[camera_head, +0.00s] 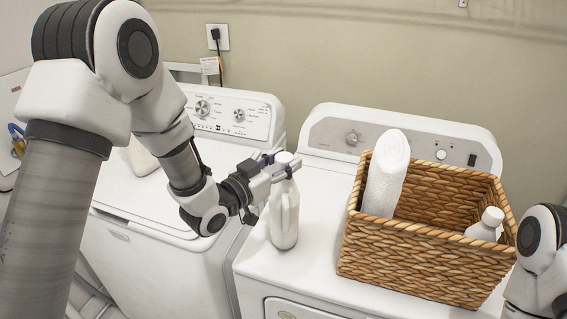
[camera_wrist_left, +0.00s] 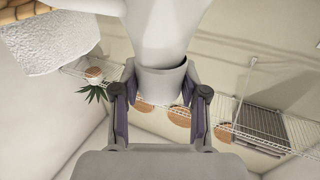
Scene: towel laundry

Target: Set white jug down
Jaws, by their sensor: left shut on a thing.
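The white jug (camera_head: 284,215) is upright over the left part of the right-hand machine's top in the head view. Its base is at or very near the surface; I cannot tell whether it touches. My left gripper (camera_head: 279,168) comes from the left and is shut on the jug's cap and neck. In the left wrist view the jug's neck (camera_wrist_left: 162,82) sits between the two fingers, with the white body (camera_wrist_left: 166,28) beyond it. My right gripper is not in view; only part of my right arm shows at the right edge.
A wicker basket (camera_head: 425,268) stands on the right-hand machine (camera_head: 313,262), right of the jug. It holds a white towel roll (camera_head: 387,175) and a white bottle (camera_head: 487,226). The left-hand machine (camera_head: 150,205) stands beside it across a gap. Some bare top lies between jug and basket.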

